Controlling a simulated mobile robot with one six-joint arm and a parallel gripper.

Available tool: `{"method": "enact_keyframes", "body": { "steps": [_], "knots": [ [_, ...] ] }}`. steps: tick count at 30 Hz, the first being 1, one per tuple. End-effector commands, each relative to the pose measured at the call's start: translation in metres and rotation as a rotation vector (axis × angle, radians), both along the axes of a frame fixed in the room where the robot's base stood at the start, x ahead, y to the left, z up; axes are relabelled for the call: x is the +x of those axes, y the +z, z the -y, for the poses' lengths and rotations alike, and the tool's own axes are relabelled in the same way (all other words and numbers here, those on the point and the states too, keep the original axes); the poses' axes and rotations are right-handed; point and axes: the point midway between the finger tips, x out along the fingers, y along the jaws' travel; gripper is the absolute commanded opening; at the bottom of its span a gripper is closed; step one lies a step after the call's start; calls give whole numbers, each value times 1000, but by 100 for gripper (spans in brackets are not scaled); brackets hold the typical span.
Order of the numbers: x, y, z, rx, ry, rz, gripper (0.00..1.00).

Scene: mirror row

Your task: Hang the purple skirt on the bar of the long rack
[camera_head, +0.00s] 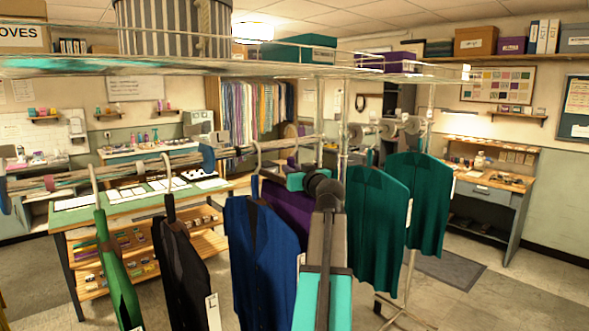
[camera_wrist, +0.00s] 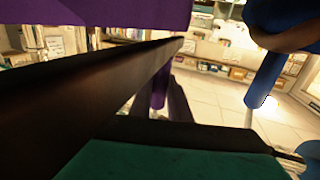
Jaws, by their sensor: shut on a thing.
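The purple skirt (camera_head: 285,208) hangs behind my arm in the head view, between the blue vest and the teal sweaters. My arm covers part of it. Its purple cloth (camera_wrist: 95,12) also fills the top left of the wrist view. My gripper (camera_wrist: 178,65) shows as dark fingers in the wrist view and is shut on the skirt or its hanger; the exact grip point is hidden. The bar of the long rack (camera_head: 130,172) runs from the left to the middle, below a shelf. I cannot tell whether the skirt's hook touches the bar.
A green garment (camera_head: 117,270), a black garment (camera_head: 185,275) and a blue vest (camera_head: 258,265) hang left of the skirt. Teal sweaters (camera_head: 377,230) hang close on its right. A wire shelf (camera_head: 220,67) with boxes runs above the bar. A table (camera_head: 75,217) stands behind the rack.

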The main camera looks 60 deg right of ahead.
Motion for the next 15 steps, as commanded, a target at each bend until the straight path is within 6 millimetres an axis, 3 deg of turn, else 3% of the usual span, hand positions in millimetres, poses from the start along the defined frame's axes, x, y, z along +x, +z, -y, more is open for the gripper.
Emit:
{"method": "enact_keyframes", "body": {
  "steps": [8, 15],
  "knots": [
    [14, 3, 5, -1, 0, 1, 0],
    [14, -11, 5, -1, 0, 2, 0]
  ]
}}
